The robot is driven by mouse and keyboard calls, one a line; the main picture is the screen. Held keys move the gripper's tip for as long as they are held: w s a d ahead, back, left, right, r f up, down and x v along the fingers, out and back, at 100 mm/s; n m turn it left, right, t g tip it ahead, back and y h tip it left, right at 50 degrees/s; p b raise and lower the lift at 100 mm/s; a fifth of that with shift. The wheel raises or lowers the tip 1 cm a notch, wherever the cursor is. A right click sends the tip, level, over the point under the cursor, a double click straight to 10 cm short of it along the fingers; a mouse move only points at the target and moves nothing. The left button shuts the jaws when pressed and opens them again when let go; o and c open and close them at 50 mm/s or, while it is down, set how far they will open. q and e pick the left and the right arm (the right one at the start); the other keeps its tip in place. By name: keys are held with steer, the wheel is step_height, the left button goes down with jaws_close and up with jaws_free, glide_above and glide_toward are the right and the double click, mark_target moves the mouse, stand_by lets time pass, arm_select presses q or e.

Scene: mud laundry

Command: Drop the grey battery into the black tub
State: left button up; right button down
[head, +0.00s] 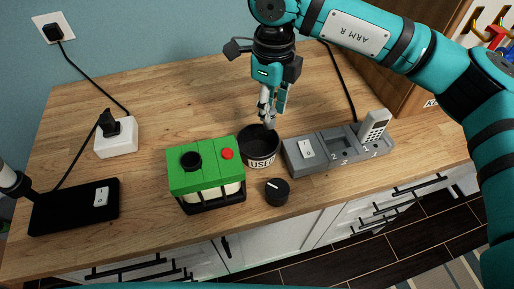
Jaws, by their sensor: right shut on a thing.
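The black tub (260,160), labelled "USED", stands on the wooden counter near the middle, between the green box and the grey dock. My right gripper (268,108) points down from above, over the back of the tub's opening. It is shut on a small grey piece (270,124), which looks like the grey battery, mostly hidden by the fingers. The piece's lower end is at the tub's rim in the picture; I cannot tell whether it is inside or above. My left gripper is not in view.
A green-topped box (206,170) with a red button stands left of the tub. A black knob (277,191) is in front. A grey numbered dock (336,157) on the right holds a white handset (374,126). A black pad (76,208) and white adapter (116,138) are left.

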mark_target(266, 125)
steer(key=shift+a+f+m, duration=0.1)
steer(key=shift+a+m, duration=0.25)
steer(key=shift+m, duration=0.15)
steer(key=shift+f+b, duration=1.4)
steer(key=shift+f, duration=1.55)
steer(key=c, duration=1)
jaws_free()
steer(key=shift+r, duration=0.15)
step_height(266, 125, up, 12)
steer(key=shift+f, duration=0.1)
